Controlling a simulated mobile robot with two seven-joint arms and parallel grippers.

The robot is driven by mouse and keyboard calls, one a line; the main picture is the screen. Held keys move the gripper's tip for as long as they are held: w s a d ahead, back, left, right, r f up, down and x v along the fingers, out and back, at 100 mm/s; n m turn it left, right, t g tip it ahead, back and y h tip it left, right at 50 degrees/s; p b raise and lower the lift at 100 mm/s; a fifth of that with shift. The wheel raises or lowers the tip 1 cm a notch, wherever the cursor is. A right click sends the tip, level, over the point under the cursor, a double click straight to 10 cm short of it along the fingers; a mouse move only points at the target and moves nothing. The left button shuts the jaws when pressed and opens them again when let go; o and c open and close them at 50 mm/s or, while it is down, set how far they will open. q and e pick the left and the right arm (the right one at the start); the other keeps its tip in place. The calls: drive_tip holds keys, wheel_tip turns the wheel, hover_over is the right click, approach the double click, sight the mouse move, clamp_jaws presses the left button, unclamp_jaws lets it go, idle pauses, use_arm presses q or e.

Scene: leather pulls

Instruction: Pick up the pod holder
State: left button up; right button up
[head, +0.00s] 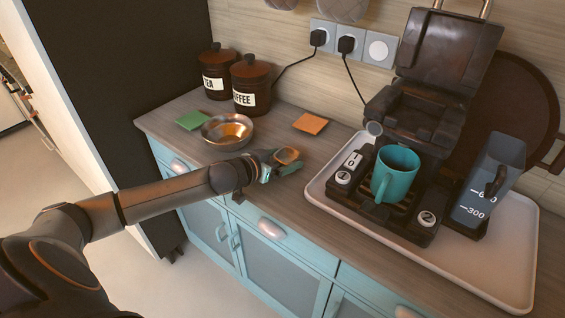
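A small round orange-brown piece with a raised rim, which looks like the pod holder (287,155), is at the counter's front edge. My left gripper (279,167), with teal fingers, reaches in from the left right at this piece and overlaps it in the picture. Whether the fingers are closed on it or only beside it cannot be made out, and part of it is hidden by the gripper. My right gripper is not in view.
A metal bowl (227,131), a green square (192,120) and an orange square (310,123) lie behind. Tea (216,75) and coffee canisters (251,85) stand at the wall. Right, a tray (326,190) bears an open-lidded coffee machine (425,105), teal mug (396,174) and water tank (487,185).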

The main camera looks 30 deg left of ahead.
use_arm(q)
drive_tip(key=c, duration=0.8)
drive_tip(key=shift+r, duration=0.15)
drive_tip(key=shift+r, duration=0.65)
drive_tip(key=s+r, duration=0.1)
drive_tip(key=r, duration=0.1)
drive_tip(key=s+r, duration=0.2)
drive_tip(key=r, duration=0.1)
drive_tip(key=s+r+p, duration=0.1)
drive_tip(key=s+r, duration=0.1)
drive_tip(key=shift+s+a+r, duration=0.1)
drive_tip(key=shift+s+r, duration=0.15)
drive_tip(key=shift+r, duration=0.15)
drive_tip(key=shift+s+r, duration=0.15)
drive_tip(key=shift+s, duration=0.7)
drive_tip(key=p+v, duration=0.5)
drive_tip(key=v, duration=0.2)
drive_tip(key=shift+s+d+r, duration=0.2)
drive_tip(key=shift+d+r, duration=0.05)
drive_tip(key=shift+r, duration=0.1)
